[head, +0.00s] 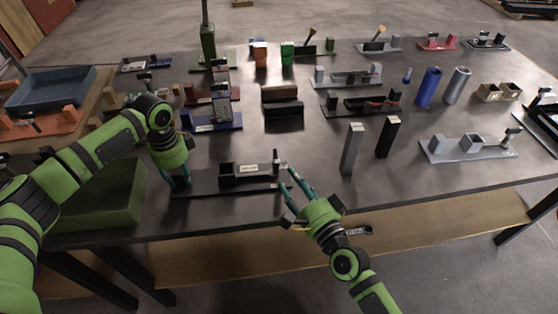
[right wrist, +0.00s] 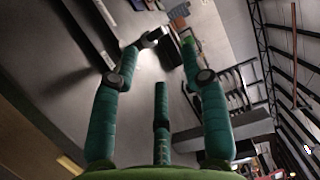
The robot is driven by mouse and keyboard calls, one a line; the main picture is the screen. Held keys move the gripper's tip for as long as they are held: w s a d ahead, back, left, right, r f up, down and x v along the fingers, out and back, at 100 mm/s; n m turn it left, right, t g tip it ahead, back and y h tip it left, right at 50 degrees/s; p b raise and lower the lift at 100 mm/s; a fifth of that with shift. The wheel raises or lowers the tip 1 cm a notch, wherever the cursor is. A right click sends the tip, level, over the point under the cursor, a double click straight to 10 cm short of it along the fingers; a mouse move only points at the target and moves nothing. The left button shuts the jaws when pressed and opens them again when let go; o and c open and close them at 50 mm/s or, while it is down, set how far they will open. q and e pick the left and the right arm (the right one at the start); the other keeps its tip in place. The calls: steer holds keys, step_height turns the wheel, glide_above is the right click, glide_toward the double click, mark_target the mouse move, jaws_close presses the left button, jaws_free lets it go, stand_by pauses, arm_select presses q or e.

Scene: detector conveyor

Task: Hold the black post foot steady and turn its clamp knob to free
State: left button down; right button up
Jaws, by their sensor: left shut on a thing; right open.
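The black post foot (head: 225,188) lies near the front edge of the table, a long flat plate with a black labelled block on it. Its clamp knob (head: 277,157) stands at the right end, small and dark with a pale part below. My left gripper (head: 178,182) is shut on the left end of the foot. My right gripper (head: 288,179) is open just to the right of the knob. In the right wrist view, a pale and black piece (right wrist: 152,38), seemingly the knob, shows between the spread fingertips of the right gripper (right wrist: 160,50); contact cannot be told.
A grey post (head: 351,148) and a black post (head: 388,137) stand to the right. A blue-based fixture (head: 213,123) and dark blocks (head: 283,101) lie behind. A green block (head: 100,195) is at left. The table front between the right gripper and the grey fixture (head: 468,150) is mostly clear.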

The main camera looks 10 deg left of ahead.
mark_target(279, 160)
steer(key=x, duration=0.8)
steer(key=shift+f, duration=0.1)
steer(key=shift+w, duration=0.1)
jaws_close()
